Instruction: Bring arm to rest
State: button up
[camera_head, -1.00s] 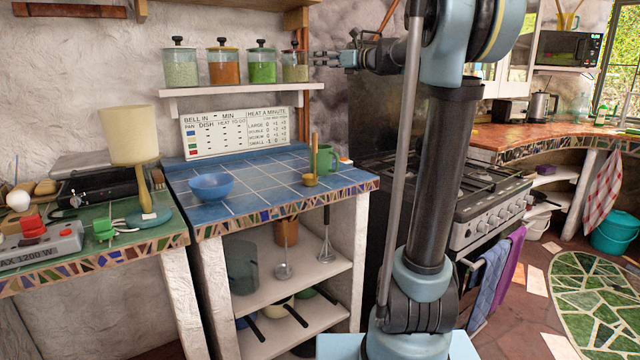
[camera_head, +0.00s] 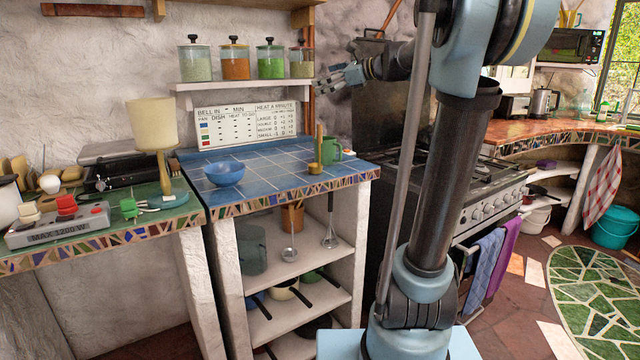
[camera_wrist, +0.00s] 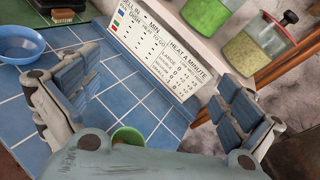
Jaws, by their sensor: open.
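My gripper (camera_head: 338,81) is open and empty in the head view, raised in front of the wall at the right end of the jar shelf. Its two padded fingers stand wide apart in the wrist view (camera_wrist: 150,105), with nothing between them. My arm reaches up from my base and bends left at the top. Below the gripper is the blue-tiled counter (camera_head: 265,163), with a green mug (camera_head: 331,149) near its right back corner. The mug's rim shows at the bottom of the wrist view (camera_wrist: 128,135).
A shelf (camera_head: 240,85) with several lidded jars is just left of my gripper. A sign (camera_head: 246,123) leans on the wall below it. The stove (camera_head: 490,195) is behind my arm.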

jog(key=s+d+f+n+g+h, duration=0.2)
jog(key=s+d+f+n+h, duration=0.2)
jog(key=s+f, duration=0.8)
jog(key=s+d+f+n+g+h, duration=0.2)
jog(key=s+d+f+n+h, duration=0.2)
jog(key=s+f, duration=0.9)
jog(key=s+d+f+n+g+h, duration=0.2)
jog(key=s+d+f+n+h, duration=0.3)
jog(key=f, duration=1.4)
jog(key=s+d+n, duration=0.4)
jog(key=s+n, duration=0.3)
jog(key=shift+s+d, duration=0.25)
jog(key=shift+d, duration=0.05)
jog(key=shift+f, duration=0.1)
